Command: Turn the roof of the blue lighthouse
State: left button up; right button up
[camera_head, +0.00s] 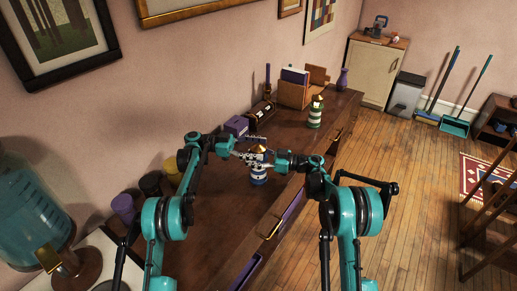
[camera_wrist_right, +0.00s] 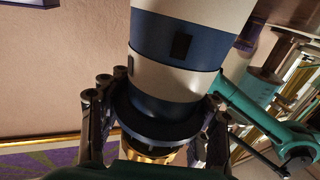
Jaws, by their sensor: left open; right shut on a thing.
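The blue lighthouse (camera_head: 259,173) stands upright on the wooden cabinet top, with blue and white bands and a gold roof (camera_head: 257,149). In the right wrist view, the lighthouse (camera_wrist_right: 177,77) appears upside down, its gold roof (camera_wrist_right: 148,150) low between the fingers of my right gripper (camera_wrist_right: 155,135). The right gripper is shut on the roof end, around the dark gallery and gold part; the exact contact is partly hidden. My left gripper (camera_head: 250,151) is open at the lighthouse's left side, its fingers close to the top; I cannot tell whether they touch.
A green-and-white lighthouse (camera_head: 315,112) stands farther back. Behind are a purple box (camera_head: 236,126), a letter holder (camera_head: 292,91) and a purple vase (camera_head: 343,78). Yellow, black and purple jars are at the left. A front drawer (camera_head: 272,228) stands open. The cabinet top between the lighthouses is clear.

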pick_arm(q)
jog(key=w+a, duration=0.1)
jog(key=a, duration=0.6)
jog(key=shift+a, duration=0.2)
jog(key=s+a+n+t, duration=0.4)
jog(key=t, duration=0.3)
jog(key=shift+n, duration=0.3)
jog(key=x, duration=0.8)
jog(key=f+x, duration=0.1)
jog(key=x, duration=0.3)
jog(key=shift+f, duration=0.1)
jog(key=c, duration=1.2)
